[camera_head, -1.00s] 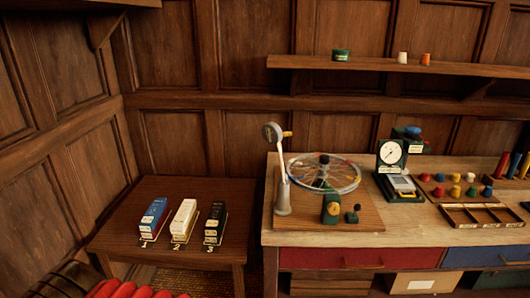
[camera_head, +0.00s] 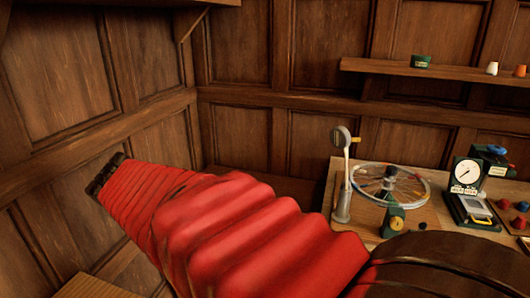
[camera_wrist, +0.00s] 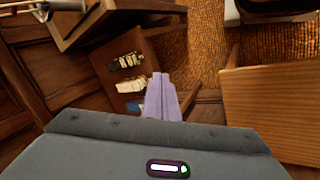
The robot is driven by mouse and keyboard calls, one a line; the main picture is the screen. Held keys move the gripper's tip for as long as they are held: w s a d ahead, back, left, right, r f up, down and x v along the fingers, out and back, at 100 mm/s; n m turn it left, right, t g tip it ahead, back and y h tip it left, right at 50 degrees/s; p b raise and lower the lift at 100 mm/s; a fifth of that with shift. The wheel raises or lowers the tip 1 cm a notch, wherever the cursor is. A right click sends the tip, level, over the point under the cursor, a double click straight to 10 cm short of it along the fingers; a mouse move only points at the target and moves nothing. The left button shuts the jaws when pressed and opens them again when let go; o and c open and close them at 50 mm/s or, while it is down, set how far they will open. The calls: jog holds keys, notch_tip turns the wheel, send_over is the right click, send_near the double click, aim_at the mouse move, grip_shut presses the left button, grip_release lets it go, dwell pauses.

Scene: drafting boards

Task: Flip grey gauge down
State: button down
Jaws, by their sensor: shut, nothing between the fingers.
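The grey gauge (camera_head: 342,178) stands on the workbench in the head view, left of the spoked wheel. Its pale arm rises nearly upright from a grey base, with a round head at the top. My gripper (camera_wrist: 161,77) shows in the wrist view as pale lilac fingers, shut and empty. It hangs over the low side table and is apart from the gauge. The gripper cannot be made out in the head view.
The spoked wheel (camera_head: 390,183) and a dial instrument (camera_head: 466,180) stand on the bench. Black, white and blue blocks lie on the side table (camera_wrist: 150,60). My red-sleeved arm covers much of the head view. A wooden surface (camera_wrist: 265,115) lies at right in the wrist view.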

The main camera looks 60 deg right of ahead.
jog(key=s+d+r+m+g+h, duration=0.2)
jog(key=d+g, duration=0.2)
jog(key=d, duration=0.7)
jog(key=s+d+r+m+g+h, duration=0.2)
jog(key=d+g, duration=0.2)
jog(key=d, duration=0.8)
jog(key=s+d+r+m+g+h, duration=0.1)
jog(key=d+g, duration=0.3)
jog(key=d, duration=0.8)
jog(key=shift+s+d+r+m+h, duration=0.15)
jog(key=shift+s+r+m+h, duration=0.3)
jog(key=shift+r+h, duration=0.15)
jog(key=s+a+x, duration=0.2)
jog(key=x, duration=1)
jog(key=shift+s+d, duration=0.25)
jog(key=shift+s, duration=0.05)
jog(key=shift+d, duration=0.1)
jog(key=shift+r, duration=0.1)
